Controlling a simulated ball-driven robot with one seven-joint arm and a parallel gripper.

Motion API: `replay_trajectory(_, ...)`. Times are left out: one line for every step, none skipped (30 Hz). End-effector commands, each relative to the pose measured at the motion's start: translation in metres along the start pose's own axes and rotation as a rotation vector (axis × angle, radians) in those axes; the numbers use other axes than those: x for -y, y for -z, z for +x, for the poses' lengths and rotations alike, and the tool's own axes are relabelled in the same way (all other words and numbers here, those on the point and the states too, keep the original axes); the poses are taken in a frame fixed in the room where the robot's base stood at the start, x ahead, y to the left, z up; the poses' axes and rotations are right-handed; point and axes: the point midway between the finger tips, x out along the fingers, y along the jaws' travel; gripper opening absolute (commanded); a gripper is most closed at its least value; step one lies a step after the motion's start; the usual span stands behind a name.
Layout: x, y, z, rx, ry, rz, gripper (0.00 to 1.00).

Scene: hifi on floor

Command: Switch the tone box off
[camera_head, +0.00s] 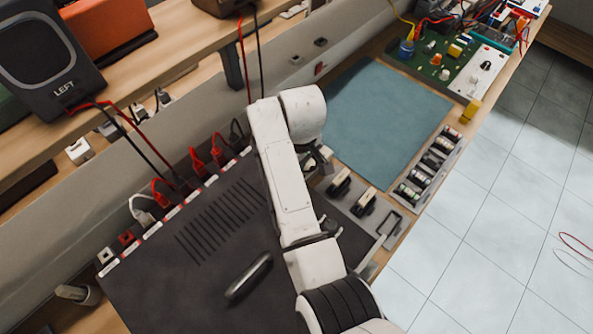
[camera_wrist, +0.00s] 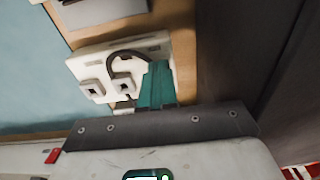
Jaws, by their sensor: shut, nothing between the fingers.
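A cream box or plate (camera_wrist: 98,70) with two small square fittings and a dark curved lead lies on the wood in the wrist view. It may be the tone box, but no label shows. My gripper (camera_wrist: 157,75) appears as teal fingers in front of its right part. They are shut and empty; whether they touch it I cannot tell. In the head view my arm reaches over the big dark unit towards the bench's back edge, and the wrist hides most of the spot there. A small pale part (camera_head: 325,153) shows beside the wrist. No switch position can be read.
The dark unit (camera_head: 170,245) with vents and a handle fills the front left, with red and white plugs along its back. A blue mat (camera_head: 385,115) lies beyond my wrist. A grey tray of spools (camera_head: 432,165) and a green circuit board (camera_head: 440,62) stand right. A speaker (camera_head: 45,60) sits on the shelf.

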Motion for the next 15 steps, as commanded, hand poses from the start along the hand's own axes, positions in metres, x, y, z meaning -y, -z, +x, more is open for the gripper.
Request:
replay_trajectory(0.003,0.002,0.009,-0.010,0.006,-0.006,0.00)
replay_trajectory(0.003,0.003,0.009,-0.011,0.005,-0.006,0.00)
replay_trajectory(0.003,0.004,0.009,-0.013,0.004,-0.006,0.00)
replay_trajectory(0.003,0.004,0.009,-0.013,0.004,-0.006,0.00)
replay_trajectory(0.003,0.005,0.010,-0.013,0.004,-0.006,0.00)
replay_trajectory(0.003,0.007,0.010,-0.013,0.004,-0.006,0.00)
replay_trajectory(0.003,0.008,0.010,-0.013,0.005,-0.006,0.00)
replay_trajectory(0.003,0.009,0.010,-0.013,0.005,-0.006,0.00)
replay_trajectory(0.003,0.011,0.010,-0.013,0.005,-0.006,0.00)
replay_trajectory(0.003,0.013,0.010,-0.013,0.004,-0.006,0.00)
replay_trajectory(0.003,0.014,0.010,-0.013,0.004,-0.006,0.00)
replay_trajectory(0.003,0.016,0.010,-0.013,0.004,-0.006,0.00)
replay_trajectory(0.003,0.017,0.010,-0.013,0.004,-0.006,0.00)
replay_trajectory(0.003,0.017,0.010,-0.012,0.004,-0.006,0.00)
replay_trajectory(0.004,0.018,0.010,-0.012,0.004,-0.006,0.00)
